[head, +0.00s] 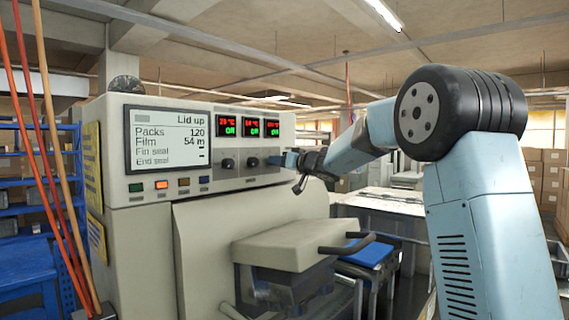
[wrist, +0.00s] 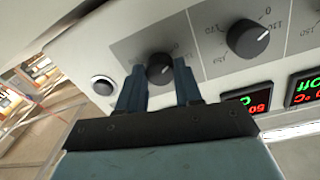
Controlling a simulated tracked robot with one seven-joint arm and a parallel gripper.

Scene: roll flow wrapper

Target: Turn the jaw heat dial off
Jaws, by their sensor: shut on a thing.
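My gripper (head: 284,160) is at the right end of the wrapper's control panel, its fingers at the rightmost of three dials. In the wrist view my gripper (wrist: 159,78) has one blue finger on each side of a black round dial (wrist: 160,66), shut on it. I take this as the jaw heat dial; no name label is readable. Its scale is partly hidden by the fingers, and its exact setting is unclear. In the head view my gripper hides this dial. A neighbouring black dial (wrist: 247,38) with a white pointer line is free.
Red and green temperature displays (head: 249,127) sit above the dials. A round button (wrist: 103,85) is beside the held dial. A screen (head: 169,138) reads "Lid up", with coloured buttons (head: 161,184) below. A jutting beige block with a dark handle (head: 346,245) stands below the panel.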

